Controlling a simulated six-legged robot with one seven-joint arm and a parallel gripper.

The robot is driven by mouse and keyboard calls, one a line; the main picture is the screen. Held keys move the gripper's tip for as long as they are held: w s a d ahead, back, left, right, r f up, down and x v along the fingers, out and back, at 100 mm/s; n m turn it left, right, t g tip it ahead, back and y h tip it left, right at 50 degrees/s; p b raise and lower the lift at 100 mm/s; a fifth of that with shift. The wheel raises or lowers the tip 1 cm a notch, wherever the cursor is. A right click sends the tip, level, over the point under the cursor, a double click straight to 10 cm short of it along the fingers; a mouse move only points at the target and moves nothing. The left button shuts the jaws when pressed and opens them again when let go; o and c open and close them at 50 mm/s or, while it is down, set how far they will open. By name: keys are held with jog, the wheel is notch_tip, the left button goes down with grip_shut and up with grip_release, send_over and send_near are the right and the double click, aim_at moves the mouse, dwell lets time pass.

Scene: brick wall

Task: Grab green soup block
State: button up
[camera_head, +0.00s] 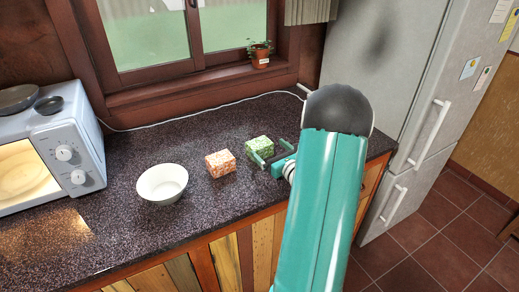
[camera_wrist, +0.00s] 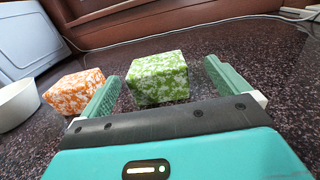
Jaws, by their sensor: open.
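The green soup block (camera_head: 260,147) is a green and white speckled block on the dark speckled counter, right of an orange block. In the wrist view the green block (camera_wrist: 158,78) sits ahead of my gripper, roughly between the lines of the two fingers and nearer the left one. My gripper (camera_head: 269,161) is open and empty, low over the counter on the near side of the green block. Its two fingers (camera_wrist: 163,85) show left and right in the wrist view. I cannot tell whether the left finger touches the block.
An orange and white block (camera_head: 220,163) stands close left of my gripper. A white bowl (camera_head: 162,183) is further left, then a microwave (camera_head: 75,150). A white cable (camera_head: 200,117) runs along the back. A potted plant (camera_head: 260,56) stands on the sill; a fridge (camera_head: 385,70) is right.

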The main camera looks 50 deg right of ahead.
aim_at(260, 143)
jog(key=shift+a+f+x, duration=0.1)
jog(key=shift+a+x, duration=0.1)
jog(key=shift+x, duration=1.3)
jog(key=shift+a+f+x, duration=0.1)
jog(key=shift+a+x, duration=0.05)
jog(key=shift+x, duration=1.35)
jog(key=c, duration=1.2)
jog(key=shift+r, duration=0.15)
